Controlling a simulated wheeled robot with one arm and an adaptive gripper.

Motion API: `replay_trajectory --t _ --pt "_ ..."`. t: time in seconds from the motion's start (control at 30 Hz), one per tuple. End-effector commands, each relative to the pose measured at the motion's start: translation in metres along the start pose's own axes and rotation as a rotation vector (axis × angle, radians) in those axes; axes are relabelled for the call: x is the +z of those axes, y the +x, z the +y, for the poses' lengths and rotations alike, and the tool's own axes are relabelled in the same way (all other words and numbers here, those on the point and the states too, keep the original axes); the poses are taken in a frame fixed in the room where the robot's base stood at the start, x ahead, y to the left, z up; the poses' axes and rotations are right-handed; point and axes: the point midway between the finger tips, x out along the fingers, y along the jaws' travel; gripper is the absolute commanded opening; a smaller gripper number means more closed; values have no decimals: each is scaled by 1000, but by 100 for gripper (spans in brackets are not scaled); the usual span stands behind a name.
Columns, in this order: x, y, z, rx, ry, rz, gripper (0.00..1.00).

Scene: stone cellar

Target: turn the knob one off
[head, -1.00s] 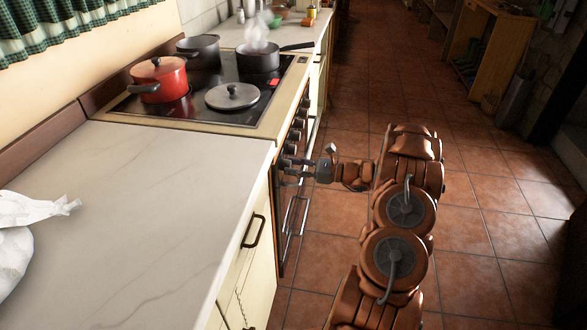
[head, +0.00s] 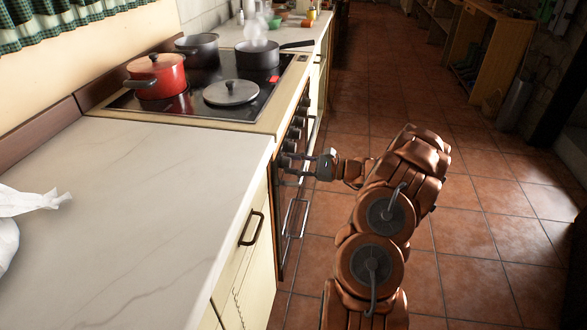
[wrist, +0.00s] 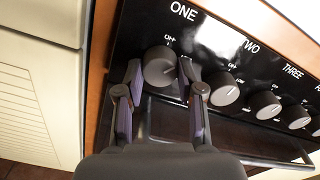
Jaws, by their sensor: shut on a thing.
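Knob one (wrist: 160,66) is a round dark knob under the white label ONE on the black panel (wrist: 215,57), at the top of the wrist view. My gripper (wrist: 159,72) has a finger on either side of this knob and is shut on it. The fingers partly cover the knob's sides, and I cannot read its setting surely. In the head view my gripper (head: 284,164) is at the near end of the stove's knob row, where the hand hides most of knob one.
Knob two (wrist: 222,88) is close to the right finger, with knob three (wrist: 265,104) beyond it. On the hob (head: 198,103) stand a red pot (head: 157,77), a dark pot (head: 198,50) and a steaming pan (head: 257,56). The oven handle (head: 296,220) is below. Tiled floor (head: 480,240) lies open at right.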

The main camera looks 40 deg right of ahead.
Motion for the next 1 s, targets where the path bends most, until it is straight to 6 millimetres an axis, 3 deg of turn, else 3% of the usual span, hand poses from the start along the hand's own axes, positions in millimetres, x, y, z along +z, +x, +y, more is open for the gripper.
replay_trajectory --t 0.6,1.0 --pt "-4 0 2 0 -461 -1 3" --pt "-2 0 1 4 -608 -1 2"
